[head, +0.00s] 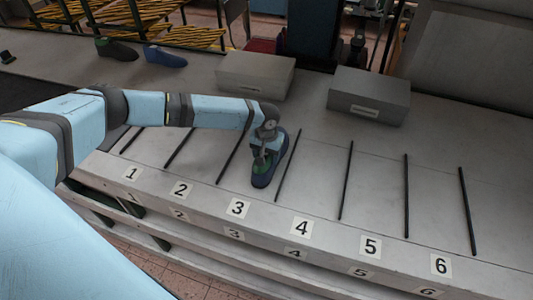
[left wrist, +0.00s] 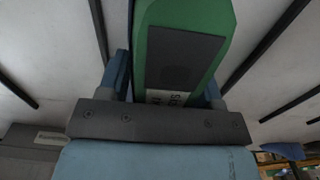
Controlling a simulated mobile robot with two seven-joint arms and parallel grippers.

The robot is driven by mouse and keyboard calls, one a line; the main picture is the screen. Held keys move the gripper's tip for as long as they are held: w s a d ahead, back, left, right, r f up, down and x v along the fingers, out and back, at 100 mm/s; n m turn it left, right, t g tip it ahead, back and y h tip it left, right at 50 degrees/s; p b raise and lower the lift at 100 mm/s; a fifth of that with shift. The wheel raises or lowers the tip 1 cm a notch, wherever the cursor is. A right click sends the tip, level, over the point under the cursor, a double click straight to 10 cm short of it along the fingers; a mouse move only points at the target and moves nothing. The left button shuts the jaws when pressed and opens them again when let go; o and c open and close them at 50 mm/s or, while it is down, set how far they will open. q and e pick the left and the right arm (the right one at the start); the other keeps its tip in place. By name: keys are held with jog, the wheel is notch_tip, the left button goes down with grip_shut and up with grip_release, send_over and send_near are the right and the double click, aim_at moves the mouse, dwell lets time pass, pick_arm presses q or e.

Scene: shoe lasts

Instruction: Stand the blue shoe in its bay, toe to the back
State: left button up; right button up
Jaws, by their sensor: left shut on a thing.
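My right gripper is not in view.
Black strips split the bench into bays, labelled 1 to 6 in front. The other bays look empty. Two grey boxes (head: 255,75) (head: 368,97) stand behind them. A dark green shoe (head: 117,49) and a brighter blue shoe (head: 165,57) lie at the back left.

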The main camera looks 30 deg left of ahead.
pick_arm(q)
jog(key=shift+r, duration=0.1)
jog(key=o, duration=1.5)
jog(key=shift+s, duration=0.1)
notch_tip(320, 180, up, 11)
jog(key=shift+r+b, duration=0.1)
jog(key=shift+b, duration=0.9)
jog(key=shift+r, duration=0.4)
jog(key=shift+d, duration=0.1)
